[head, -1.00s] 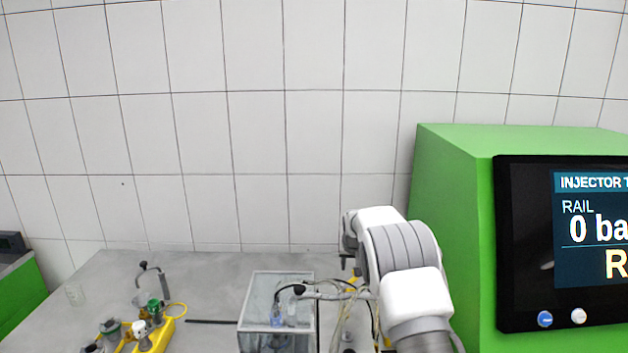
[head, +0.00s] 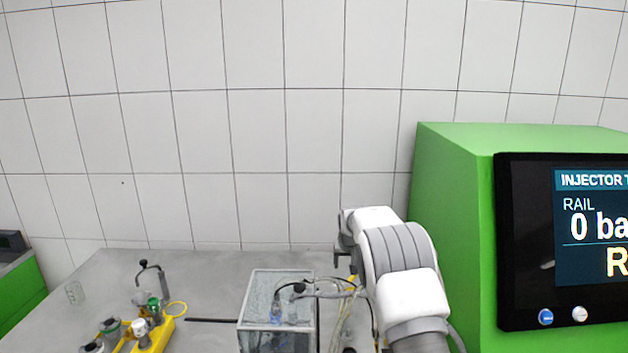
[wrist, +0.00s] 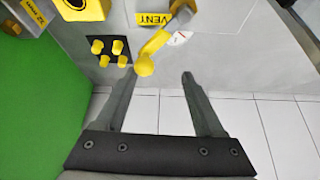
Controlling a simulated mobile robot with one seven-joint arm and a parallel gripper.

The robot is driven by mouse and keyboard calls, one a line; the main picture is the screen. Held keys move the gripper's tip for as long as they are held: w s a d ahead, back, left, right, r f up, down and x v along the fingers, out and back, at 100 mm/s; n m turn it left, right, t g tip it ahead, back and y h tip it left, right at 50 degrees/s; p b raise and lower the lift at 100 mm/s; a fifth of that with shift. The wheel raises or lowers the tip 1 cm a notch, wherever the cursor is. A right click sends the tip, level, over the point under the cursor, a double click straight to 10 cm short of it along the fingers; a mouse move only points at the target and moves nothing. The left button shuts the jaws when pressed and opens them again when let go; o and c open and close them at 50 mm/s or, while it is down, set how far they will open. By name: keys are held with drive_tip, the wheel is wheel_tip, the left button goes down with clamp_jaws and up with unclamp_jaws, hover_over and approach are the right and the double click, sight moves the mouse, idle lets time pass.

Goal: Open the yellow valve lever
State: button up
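The yellow valve lever (wrist: 153,50) shows in the wrist view, a slanted bar with a round knob at its lower end. It sits on a grey panel under a yellow VENT label (wrist: 151,19). A small white plate with a red mark lies beside its upper end. My gripper (wrist: 158,78) is open, with its two dark fingers apart. The knob is between the fingertips or just ahead of them, nearer the left finger; I cannot tell whether they touch. No lever can be made out in the head view, where my arm covers part of the bench.
Several yellow knobs on a black plate (wrist: 121,49) are left of the lever. A green panel (wrist: 40,100) fills the wrist view's left side. In the head view, a clear box (head: 244,310) stands left of my arm and a green machine (head: 450,200) stands right.

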drive_tip(key=o, duration=0.5)
drive_tip(key=shift+s+a+f, duration=0.25)
drive_tip(key=shift+a+f, duration=0.1)
drive_tip(key=shift+f, duration=0.1)
drive_tip(key=shift+w+d+r, duration=0.1)
drive_tip(key=shift+d+r, duration=0.1)
drive_tip(key=shift+r, duration=0.4)
wheel_tip(320, 180, up, 6)
drive_tip(key=p, duration=0.3)
drive_tip(key=shift+d+f, duration=0.1)
drive_tip(key=shift+f, duration=0.15)
